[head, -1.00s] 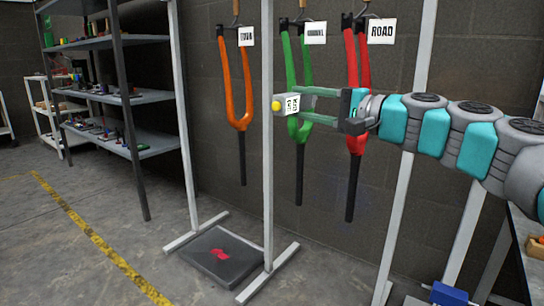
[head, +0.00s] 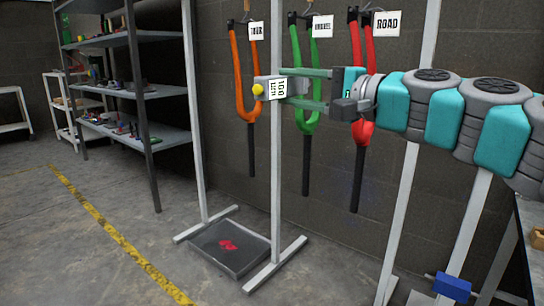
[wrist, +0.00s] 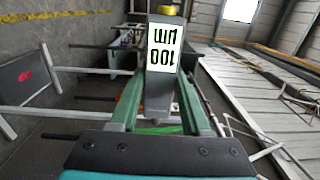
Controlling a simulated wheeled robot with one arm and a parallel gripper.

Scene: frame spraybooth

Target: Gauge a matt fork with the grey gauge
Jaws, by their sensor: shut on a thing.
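My gripper (head: 286,88) is shut on the grey gauge (head: 275,88), a small block with a yellow tip and a white label. In the wrist view the gauge (wrist: 162,50) sits between my fingers, its label reading "100 µm" upside down. Three forks hang behind: an orange fork (head: 238,85) at left, a green fork (head: 296,55) in the middle, a red fork (head: 369,55) at right. The yellow tip overlaps the orange fork's right leg in the head view; I cannot tell whether they touch. My fingers partly hide the green fork, my arm the red one. Which finish is matt is unclear.
Tags hang by the forks, one reading "ROAD" (head: 387,24). A white upright post (head: 276,170) stands by the forks. A shelf rack (head: 135,92) stands at left. The floor by the yellow line (head: 90,218) is clear.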

